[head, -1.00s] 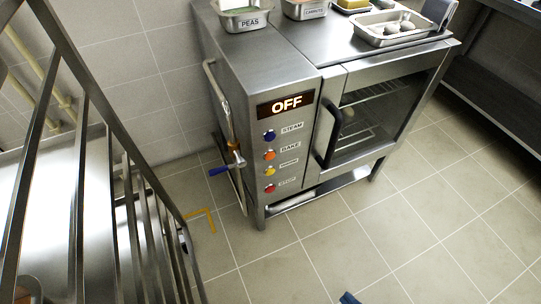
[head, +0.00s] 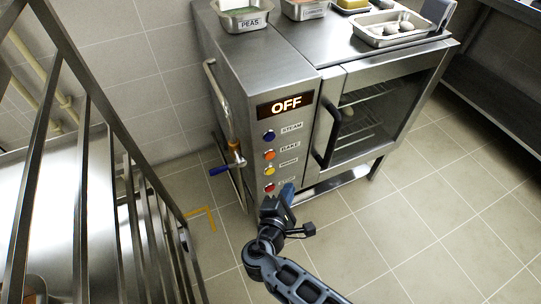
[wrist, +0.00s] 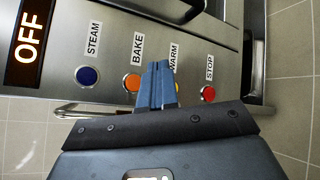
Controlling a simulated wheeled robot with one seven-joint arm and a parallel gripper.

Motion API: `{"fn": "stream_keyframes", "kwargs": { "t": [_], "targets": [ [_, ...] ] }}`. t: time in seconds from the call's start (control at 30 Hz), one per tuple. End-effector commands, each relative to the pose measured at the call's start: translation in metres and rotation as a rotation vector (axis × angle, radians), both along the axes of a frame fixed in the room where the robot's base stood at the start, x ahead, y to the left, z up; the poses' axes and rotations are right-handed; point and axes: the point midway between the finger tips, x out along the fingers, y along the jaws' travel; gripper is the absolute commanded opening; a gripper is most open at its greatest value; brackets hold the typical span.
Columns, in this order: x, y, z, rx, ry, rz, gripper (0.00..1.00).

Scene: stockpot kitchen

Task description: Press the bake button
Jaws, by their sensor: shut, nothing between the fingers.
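The bake button (head: 269,155) is the orange one, second from the top in a column on the steel oven's front panel, with a BAKE label to its right. The bake button also shows in the wrist view (wrist: 131,83), just left of my fingertips, partly behind them. My gripper (head: 288,190) is shut and empty, low in front of the panel near the red stop button. In the wrist view its blue fingers (wrist: 157,72) overlap the space between the bake and warm buttons and cover most of the yellow one. Whether the fingertips touch the panel, I cannot tell. The display (head: 285,104) reads OFF.
The blue steam button (head: 269,135), yellow warm button (head: 269,171) and red stop button (head: 269,187) share the panel. A blue-handled valve (head: 222,170) is on the oven's left side. A steel rack (head: 85,190) stands at left. Floor to the right is clear.

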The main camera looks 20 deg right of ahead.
Motion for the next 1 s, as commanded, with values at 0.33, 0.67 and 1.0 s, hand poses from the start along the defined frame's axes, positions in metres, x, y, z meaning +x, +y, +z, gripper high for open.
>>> {"fn": "stream_keyframes", "kwargs": {
  "t": [0.33, 0.67, 1.0],
  "targets": [
    [0.002, 0.0, 0.001, -0.005, -0.002, -0.001, 0.0],
    [0.028, 0.0, -0.001, -0.005, -0.003, -0.001, 0.0],
    [0.071, 0.0, -0.002, -0.004, -0.003, -0.002, 0.0]
  ]
}}
